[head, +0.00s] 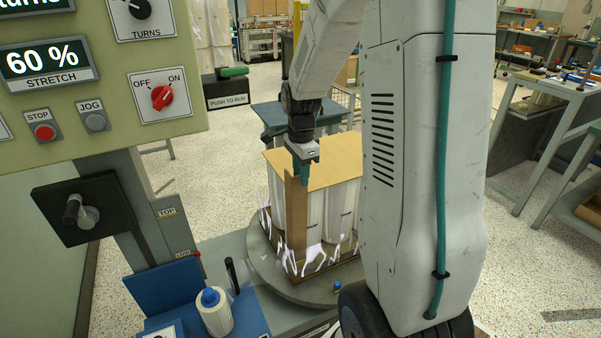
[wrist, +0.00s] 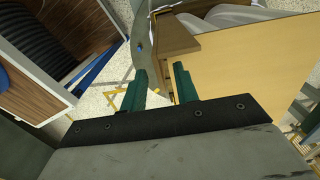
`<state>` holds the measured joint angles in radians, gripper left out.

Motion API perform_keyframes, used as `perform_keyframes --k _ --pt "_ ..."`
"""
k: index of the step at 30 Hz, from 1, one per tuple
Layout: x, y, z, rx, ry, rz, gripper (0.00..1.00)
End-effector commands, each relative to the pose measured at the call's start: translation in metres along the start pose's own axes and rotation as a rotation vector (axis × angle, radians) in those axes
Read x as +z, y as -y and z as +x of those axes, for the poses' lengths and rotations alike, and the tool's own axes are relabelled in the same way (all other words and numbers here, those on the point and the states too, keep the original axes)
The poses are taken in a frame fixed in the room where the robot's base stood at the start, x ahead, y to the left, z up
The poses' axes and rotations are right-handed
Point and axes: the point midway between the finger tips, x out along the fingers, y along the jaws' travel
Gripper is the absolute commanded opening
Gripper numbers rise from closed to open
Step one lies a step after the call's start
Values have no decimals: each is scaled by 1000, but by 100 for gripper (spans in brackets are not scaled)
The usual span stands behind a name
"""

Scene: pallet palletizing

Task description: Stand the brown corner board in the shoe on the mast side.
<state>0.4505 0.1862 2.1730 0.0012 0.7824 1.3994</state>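The brown corner board (head: 296,215) stands about upright at the near corner of the wrapped load on the turntable. Its foot is among white film strands, and I cannot make out the shoe there. In the wrist view a brown piece, apparently the board's upper end (wrist: 172,40), lies just beyond the fingertips beside the load's tan top sheet (wrist: 250,70). My gripper (head: 302,172) is at the board's top, pointing down. Its teal fingers (wrist: 160,72) are apart with floor visible between them, and nothing shows gripped.
The grey mast (head: 168,235) with its control panel (head: 90,115) stands left of the turntable (head: 285,285). Workbenches (head: 540,110) are at the right.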

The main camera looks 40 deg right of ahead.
Motion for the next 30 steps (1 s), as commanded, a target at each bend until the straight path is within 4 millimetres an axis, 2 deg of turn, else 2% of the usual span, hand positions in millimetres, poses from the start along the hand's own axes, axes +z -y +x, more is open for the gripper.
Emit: perform_keyframes --k 30 --pt "0 0 -57 -1 0 0 30"
